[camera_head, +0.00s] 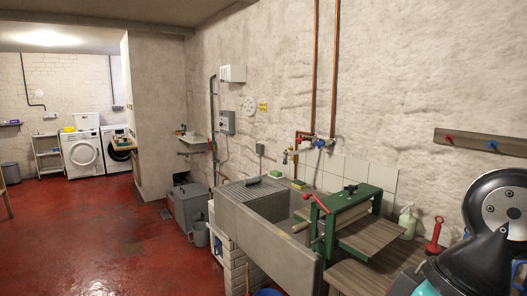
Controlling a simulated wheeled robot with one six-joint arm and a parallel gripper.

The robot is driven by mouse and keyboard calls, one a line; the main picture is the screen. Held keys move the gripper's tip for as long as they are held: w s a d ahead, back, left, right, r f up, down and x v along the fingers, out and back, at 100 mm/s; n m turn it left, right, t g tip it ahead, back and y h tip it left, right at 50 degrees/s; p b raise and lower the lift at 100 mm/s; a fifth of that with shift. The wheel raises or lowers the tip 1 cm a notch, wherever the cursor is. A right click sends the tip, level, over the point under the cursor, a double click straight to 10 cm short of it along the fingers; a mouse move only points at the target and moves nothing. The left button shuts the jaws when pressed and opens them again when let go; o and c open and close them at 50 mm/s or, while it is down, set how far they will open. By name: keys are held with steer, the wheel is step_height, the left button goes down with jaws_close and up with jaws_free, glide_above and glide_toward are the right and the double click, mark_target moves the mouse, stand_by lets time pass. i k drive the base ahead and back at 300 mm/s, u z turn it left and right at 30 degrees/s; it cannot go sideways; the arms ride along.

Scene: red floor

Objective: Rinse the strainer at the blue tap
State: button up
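The blue tap (320,143) has a blue handle and sits on the copper pipework above the concrete sink (262,232). A brass spout (288,155) reaches out to its left, over the sink. I cannot make out a strainer for sure.
A small dark object (252,180) lies on the ribbed drainboard. A soap bottle (407,222) and a red-handled tool (435,236) stand to the right. Red floor (95,235) at left is open.

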mark_target(319, 143)
steer(key=u, duration=1.1)
steer(key=i, duration=2.55)
steer(key=z, duration=1.3)
steer(key=i, duration=0.6)
steer(key=z, duration=0.5)
